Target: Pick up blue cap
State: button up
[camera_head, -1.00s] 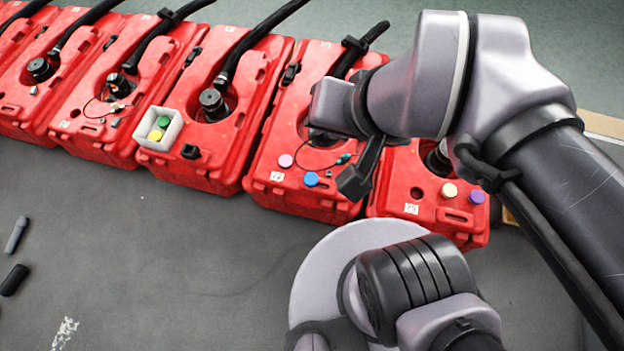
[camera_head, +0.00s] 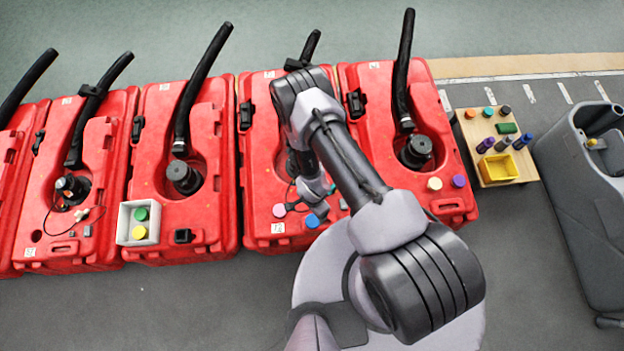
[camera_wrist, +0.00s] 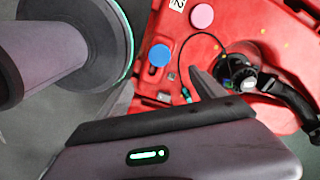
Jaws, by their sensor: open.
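The blue cap (camera_head: 312,221) lies on the front ledge of a red tank (camera_head: 262,232), just right of a pink cap (camera_head: 279,210). In the wrist view the blue cap (camera_wrist: 160,55) is fully visible on the red surface, with the pink cap (camera_wrist: 202,16) above and right of it. My gripper (camera_wrist: 207,84) is open, with dark finger parts below and right of the blue cap and apart from it. Nothing shows between the fingers. In the head view my arm hides most of my gripper.
A thin black cord with a teal end (camera_wrist: 186,95) lies close to the blue cap. A white box (camera_head: 124,228) holds green and yellow caps on the tank to the left. Cream (camera_head: 435,184) and purple (camera_head: 459,181) caps sit to the right. A wooden board (camera_head: 477,172) stands beyond.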

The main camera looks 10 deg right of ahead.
jog(key=b, duration=0.5)
send_over(313, 220)
jog(key=f, duration=1.1)
jog(key=shift+s+f, duration=0.2)
jog(key=shift+s, duration=0.05)
notch_tip(313, 220, down, 6)
jog(key=b, duration=0.3)
jog(key=shift+w+r, duration=0.1)
jog(key=shift+w, duration=0.05)
jog(key=shift+r, duration=0.15)
jog(key=c, duration=1.4)
jog(key=shift+c, duration=0.2)
